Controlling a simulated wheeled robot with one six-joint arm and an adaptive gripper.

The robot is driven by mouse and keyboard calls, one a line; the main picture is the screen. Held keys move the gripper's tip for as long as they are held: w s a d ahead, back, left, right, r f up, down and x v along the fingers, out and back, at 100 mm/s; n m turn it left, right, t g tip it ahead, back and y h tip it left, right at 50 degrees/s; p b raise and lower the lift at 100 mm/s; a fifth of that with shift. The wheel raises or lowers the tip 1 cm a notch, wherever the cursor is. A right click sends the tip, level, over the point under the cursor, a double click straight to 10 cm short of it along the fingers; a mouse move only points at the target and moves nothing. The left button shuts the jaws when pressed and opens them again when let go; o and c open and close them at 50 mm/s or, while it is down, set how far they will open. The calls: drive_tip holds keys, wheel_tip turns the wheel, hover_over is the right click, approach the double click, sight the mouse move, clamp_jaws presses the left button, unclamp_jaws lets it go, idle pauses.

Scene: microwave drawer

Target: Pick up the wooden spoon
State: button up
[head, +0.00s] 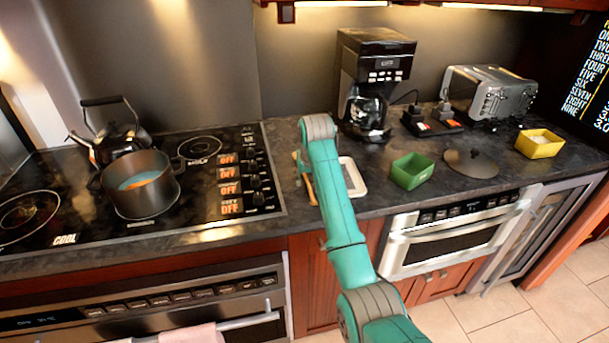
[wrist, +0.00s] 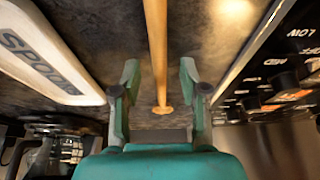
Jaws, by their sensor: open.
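The wooden spoon (wrist: 156,50) runs lengthwise down the middle of the wrist view, with its handle end between my fingertips. In the head view a short tan part of it (head: 310,190) shows on the dark counter, left of my arm. My gripper (wrist: 160,80) is open, with one finger on each side of the handle and a gap visible on both sides. In the head view my arm largely hides the gripper and the spoon. The spoon's bowl is not clearly visible.
A white-rimmed tray (head: 358,190) lies right of the spoon; lettering shows on its rim in the wrist view (wrist: 45,62). The cooktop (head: 205,205) with a pot (head: 143,195) is left. A green container (head: 411,172) and coffee maker (head: 370,80) stand right.

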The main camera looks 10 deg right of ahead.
clamp_jaws()
drive_tip(key=shift+r, duration=0.1)
